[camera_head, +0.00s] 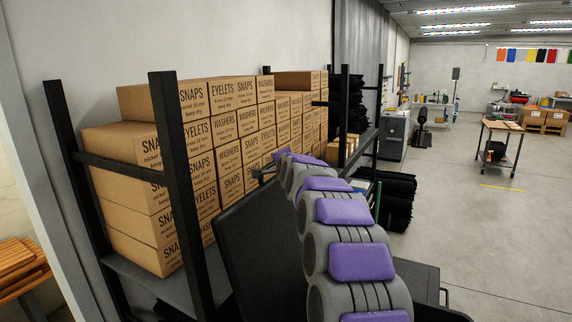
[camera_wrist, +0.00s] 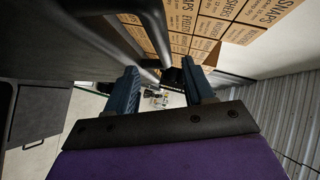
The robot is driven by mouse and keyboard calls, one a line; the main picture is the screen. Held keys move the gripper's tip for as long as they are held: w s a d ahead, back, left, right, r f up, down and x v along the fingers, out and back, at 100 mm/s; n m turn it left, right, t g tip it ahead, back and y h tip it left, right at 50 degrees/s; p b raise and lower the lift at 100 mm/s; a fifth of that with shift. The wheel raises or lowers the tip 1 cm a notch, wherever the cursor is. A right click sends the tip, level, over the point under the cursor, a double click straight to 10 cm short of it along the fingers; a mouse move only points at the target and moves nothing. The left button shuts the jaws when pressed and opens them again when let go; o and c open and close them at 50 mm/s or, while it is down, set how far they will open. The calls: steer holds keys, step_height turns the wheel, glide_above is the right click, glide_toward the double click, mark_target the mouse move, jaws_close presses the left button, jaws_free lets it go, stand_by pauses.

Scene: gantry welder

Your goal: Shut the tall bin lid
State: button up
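A large dark panel (camera_head: 258,250), which looks like the raised bin lid, stands tilted left of my arm in the head view. Its far part is partly hidden behind the arm. My gripper in the wrist view (camera_wrist: 161,68) has its two blue fingers spread apart. A dark curved bar (camera_wrist: 150,25) passes close above the left fingertip; I cannot tell whether it touches. No object is clearly held between the fingers. In the head view my gripper is small and mostly hidden at the arm's far end. A dark body, likely the bin, shows right of my arm (camera_head: 425,285).
A black rack (camera_head: 176,170) full of cardboard boxes (camera_head: 140,205) stands close on the left, along the wall. Black rolls (camera_head: 397,200) lie beyond my arm. The floor (camera_head: 490,240) to the right is open, with a small work table (camera_head: 500,128) farther back.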

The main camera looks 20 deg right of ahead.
mark_target(269, 168)
steer(key=shift+w+a+f, duration=0.2)
steer(key=shift+a+f, duration=0.05)
steer(key=shift+a, duration=0.25)
steer(key=shift+w+a+f, duration=0.15)
steer(key=shift+a+f, duration=0.05)
steer(key=shift+a, duration=0.25)
steer(key=shift+f, duration=0.1)
steer(key=shift+o, duration=0.7)
steer(key=shift+a, duration=0.1)
steer(key=c, duration=0.3)
steer(key=shift+s+d, duration=0.1)
steer(key=shift+d, duration=0.3)
steer(key=c, duration=0.5)
steer(key=w+a, duration=0.1)
steer(key=w+a+f, duration=0.1)
steer(key=shift+w+a, duration=0.15)
steer(key=shift+a, duration=0.2)
jaws_close()
steer(key=shift+d+r, duration=0.25)
steer(key=shift+r, duration=0.05)
